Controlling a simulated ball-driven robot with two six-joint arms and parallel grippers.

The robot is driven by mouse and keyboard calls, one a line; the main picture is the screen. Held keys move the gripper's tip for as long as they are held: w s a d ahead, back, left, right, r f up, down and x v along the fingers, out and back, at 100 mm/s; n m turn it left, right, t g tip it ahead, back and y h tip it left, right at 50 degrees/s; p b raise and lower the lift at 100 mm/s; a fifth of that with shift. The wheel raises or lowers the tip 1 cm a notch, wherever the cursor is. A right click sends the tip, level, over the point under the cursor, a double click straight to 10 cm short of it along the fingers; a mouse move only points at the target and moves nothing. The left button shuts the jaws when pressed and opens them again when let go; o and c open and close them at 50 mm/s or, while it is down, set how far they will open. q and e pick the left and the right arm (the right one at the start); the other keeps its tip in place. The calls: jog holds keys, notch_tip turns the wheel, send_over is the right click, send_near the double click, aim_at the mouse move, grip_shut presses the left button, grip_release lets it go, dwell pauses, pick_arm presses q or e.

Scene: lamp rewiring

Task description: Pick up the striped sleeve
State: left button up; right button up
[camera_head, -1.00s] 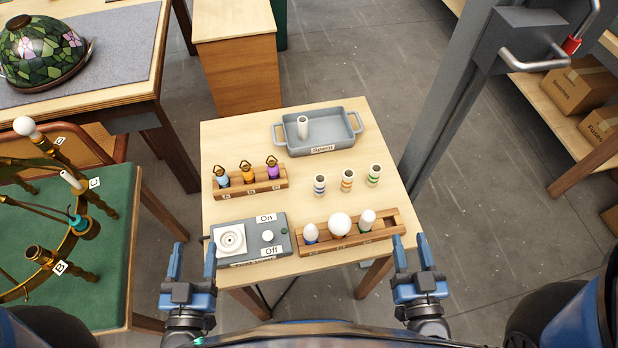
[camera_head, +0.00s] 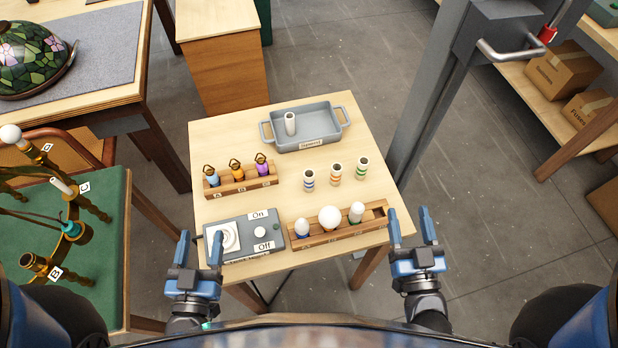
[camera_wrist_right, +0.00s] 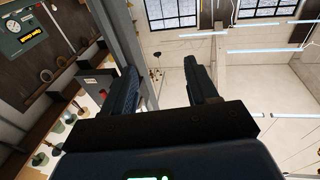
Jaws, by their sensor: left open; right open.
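Three white sleeves with coloured stripes stand upright in a row on the small wooden table: a blue-striped sleeve (camera_head: 309,180), an orange-striped sleeve (camera_head: 336,172) and a green-striped sleeve (camera_head: 362,168). A plain white sleeve (camera_head: 290,123) stands in the grey tray (camera_head: 322,137). My left gripper (camera_head: 200,249) is open and empty at the table's front left, beside the switch box. My right gripper (camera_head: 411,226) is open and empty off the table's right front corner, apart from the sleeves. In the right wrist view its open fingers (camera_wrist_right: 166,85) point at the far wall and windows, with no sleeve between them.
A wooden rack (camera_head: 330,238) with bulbs stands at the table's front right. A switch box (camera_head: 247,237) is at front left. Another rack (camera_head: 240,184) holds several coloured sockets. A grey post (camera_head: 435,95) rises right of the table. A brass lamp (camera_head: 75,215) is at left.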

jog(key=w+a+r+g+y+p, duration=0.2)
jog(key=w+a+g+p, duration=0.15)
jog(key=w+a, duration=0.95)
jog(key=w+a+r+g+y+p, duration=0.3)
jog(key=w+a, duration=0.6)
jog(key=w, duration=0.7)
jog(key=m+g+h, duration=0.4)
jog(key=g+h, duration=0.2)
jog(key=g, duration=0.7)
send_over(309, 179)
jog(key=w, duration=0.2)
notch_tip(309, 179, down, 12)
jog(key=r, duration=0.1)
jog(key=shift+s+f+p, duration=0.2)
jog(key=shift+f+p, duration=0.25)
jog(key=shift+f, duration=1.3)
jog(key=shift+s+f+p, duration=0.15)
jog(key=shift+f+p, duration=0.3)
jog(key=shift+f, duration=1.75)
